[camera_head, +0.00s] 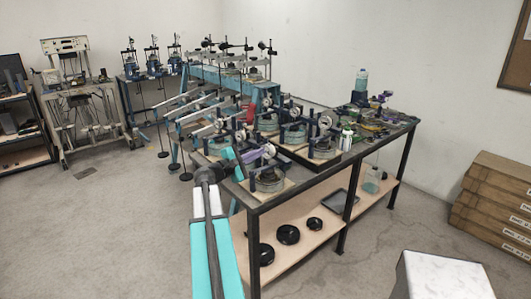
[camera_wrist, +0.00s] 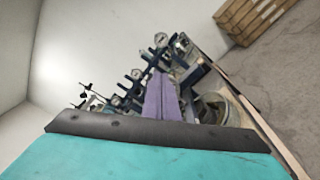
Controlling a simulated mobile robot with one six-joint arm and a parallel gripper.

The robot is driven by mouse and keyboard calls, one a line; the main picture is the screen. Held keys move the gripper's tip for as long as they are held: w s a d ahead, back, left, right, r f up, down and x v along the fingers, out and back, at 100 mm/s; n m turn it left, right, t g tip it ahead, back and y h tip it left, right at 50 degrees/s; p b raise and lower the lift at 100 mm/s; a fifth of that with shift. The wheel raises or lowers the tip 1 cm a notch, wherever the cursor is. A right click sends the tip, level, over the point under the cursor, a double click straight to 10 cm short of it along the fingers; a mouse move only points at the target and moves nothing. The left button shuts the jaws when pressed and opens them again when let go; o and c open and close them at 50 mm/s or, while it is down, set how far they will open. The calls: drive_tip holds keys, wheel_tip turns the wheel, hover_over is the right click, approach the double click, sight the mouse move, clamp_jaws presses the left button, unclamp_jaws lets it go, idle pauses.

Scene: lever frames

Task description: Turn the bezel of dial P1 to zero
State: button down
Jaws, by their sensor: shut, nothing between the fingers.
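Several dial gauges stand on dark posts over round cells on the bench; no label is legible, so I cannot tell which is P1. In the head view one dial (camera_head: 270,150) is near my gripper (camera_head: 264,151), and another dial (camera_head: 325,122) is further right. My gripper has purple fingers, shut and empty, over the near left end of the bench. In the wrist view the gripper (camera_wrist: 156,78) points toward the gauges, with a white-faced dial (camera_wrist: 161,39) beyond its tips and another dial (camera_wrist: 136,74) left of them. Whether the fingers touch any gauge is unclear.
The dark-topped bench (camera_head: 335,172) is crowded with gauge stands and metal lever arms at its left side. Its lower shelf (camera_head: 279,253) holds black dishes. Cardboard boxes (camera_head: 495,205) are stacked at right, and a white block (camera_head: 443,277) is in front. Grey floor is open at left.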

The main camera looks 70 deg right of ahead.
drive_tip(key=shift+b+x, duration=0.35)
drive_tip(key=shift+x, duration=2.1)
drive_tip(key=shift+w+f, duration=0.15)
drive_tip(key=shift+f, duration=0.05)
drive_tip(key=shift+s+a+f+b, duration=0.1)
drive_tip(key=shift+s+f+b, duration=0.25)
drive_tip(key=shift+b, duration=0.6)
drive_tip(key=shift+s+a+f+b, duration=0.15)
drive_tip(key=shift+f+b, duration=0.35)
drive_tip(key=shift+b, duration=0.4)
drive_tip(key=shift+s+a+r, duration=0.1)
drive_tip(key=shift+s+r, duration=0.05)
drive_tip(key=shift+s, duration=0.05)
drive_tip(key=shift+s+r, duration=0.1)
drive_tip(key=shift+s, duration=0.1)
drive_tip(key=shift+a, duration=0.1)
